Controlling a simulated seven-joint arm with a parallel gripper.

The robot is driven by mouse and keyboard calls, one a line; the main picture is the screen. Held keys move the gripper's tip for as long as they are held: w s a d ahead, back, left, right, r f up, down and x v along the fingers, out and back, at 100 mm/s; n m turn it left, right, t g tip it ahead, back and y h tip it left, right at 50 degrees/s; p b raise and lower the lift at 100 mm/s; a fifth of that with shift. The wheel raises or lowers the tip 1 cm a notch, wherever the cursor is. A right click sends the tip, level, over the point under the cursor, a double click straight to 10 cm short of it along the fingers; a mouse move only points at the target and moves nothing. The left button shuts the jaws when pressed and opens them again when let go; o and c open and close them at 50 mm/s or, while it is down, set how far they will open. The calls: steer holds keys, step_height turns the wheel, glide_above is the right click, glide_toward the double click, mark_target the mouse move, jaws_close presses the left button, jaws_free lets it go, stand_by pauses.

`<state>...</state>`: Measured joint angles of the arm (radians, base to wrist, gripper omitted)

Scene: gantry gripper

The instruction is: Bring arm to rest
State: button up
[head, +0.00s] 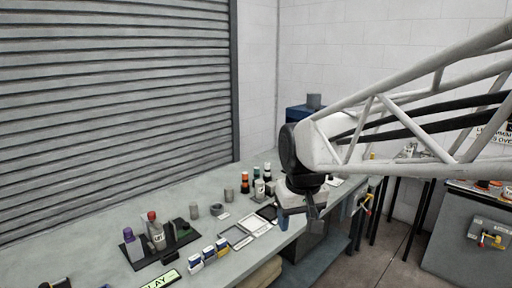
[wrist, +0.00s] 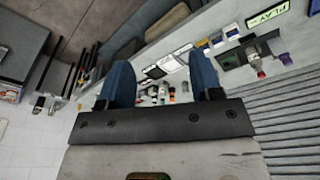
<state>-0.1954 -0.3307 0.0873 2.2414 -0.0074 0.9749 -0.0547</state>
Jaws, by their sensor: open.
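My gripper (head: 300,218) hangs at the end of the white truss arm in the head view, over the front edge of the grey workbench (head: 105,235). In the wrist view my gripper (wrist: 166,82) shows two blue fingers spread apart with nothing between them. Small items on the bench show in the gap beyond the fingers, apart from them. Part of the bench behind my gripper is hidden in the head view.
A black tray (head: 146,263) with bottles stands at the bench's left, near several small boxes (head: 209,254). Grey cylinders (head: 229,195) and more bottles (head: 267,172) stand farther back. A grey cabinet (head: 455,250) is at the right. Floor between is open.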

steer(key=s+d+f+m, duration=0.1)
steer(key=s+d, duration=0.3)
steer(key=s, duration=0.4)
steer(key=s+d+f+m, duration=0.2)
steer(key=s+d+f, duration=0.2)
steer(key=s, duration=0.5)
steer(key=shift+d+f+t+h, duration=0.3)
steer(key=shift+d, duration=0.45)
